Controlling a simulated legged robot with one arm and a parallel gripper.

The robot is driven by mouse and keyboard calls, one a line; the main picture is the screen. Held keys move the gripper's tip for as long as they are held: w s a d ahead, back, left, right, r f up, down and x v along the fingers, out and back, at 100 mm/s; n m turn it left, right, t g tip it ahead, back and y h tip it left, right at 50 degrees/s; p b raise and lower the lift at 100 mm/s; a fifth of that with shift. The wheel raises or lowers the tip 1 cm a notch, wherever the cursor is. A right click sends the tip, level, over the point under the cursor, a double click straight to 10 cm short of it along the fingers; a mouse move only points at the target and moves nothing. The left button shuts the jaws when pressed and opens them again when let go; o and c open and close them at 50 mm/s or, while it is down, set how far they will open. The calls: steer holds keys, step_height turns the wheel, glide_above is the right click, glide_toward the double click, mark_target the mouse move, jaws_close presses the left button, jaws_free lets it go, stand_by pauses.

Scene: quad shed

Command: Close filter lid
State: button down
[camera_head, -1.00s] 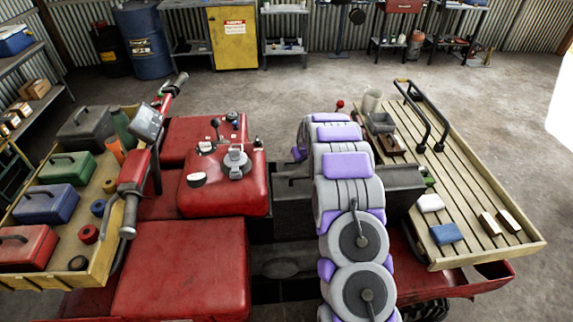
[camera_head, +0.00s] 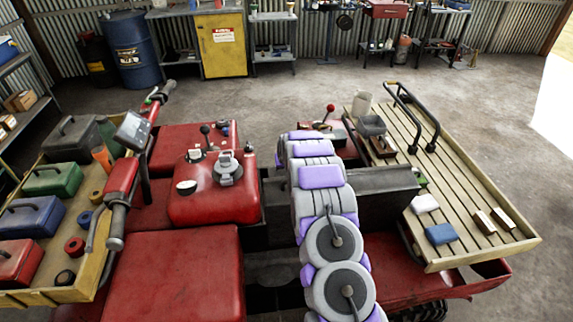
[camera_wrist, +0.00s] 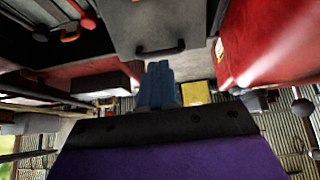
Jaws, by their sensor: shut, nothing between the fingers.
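In the wrist view, a flat grey panel with a dark bar handle (camera_wrist: 160,51), which looks like the filter lid (camera_wrist: 150,18), fills the top middle. Its hinge and how far open it stands cannot be made out. My gripper (camera_wrist: 160,66) shows as blue fingers pressed together, shut and empty, with their tips just below the handle in the picture; contact cannot be told. In the head view, my grey and purple arm reaches over the middle of the red quad and hides the gripper. A dark grey box (camera_head: 389,192), perhaps the filter housing, stands right of the arm.
The red tank (camera_head: 215,197) and handlebar (camera_head: 122,182) are left of my arm. A left rack (camera_head: 92,272) holds several toolboxes. A slatted right rack (camera_head: 462,185) carries small blocks, a cup and a black rail. Open concrete floor lies beyond the quad.

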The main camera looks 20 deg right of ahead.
steer(key=shift+x, duration=1.9)
steer(key=shift+a, duration=0.1)
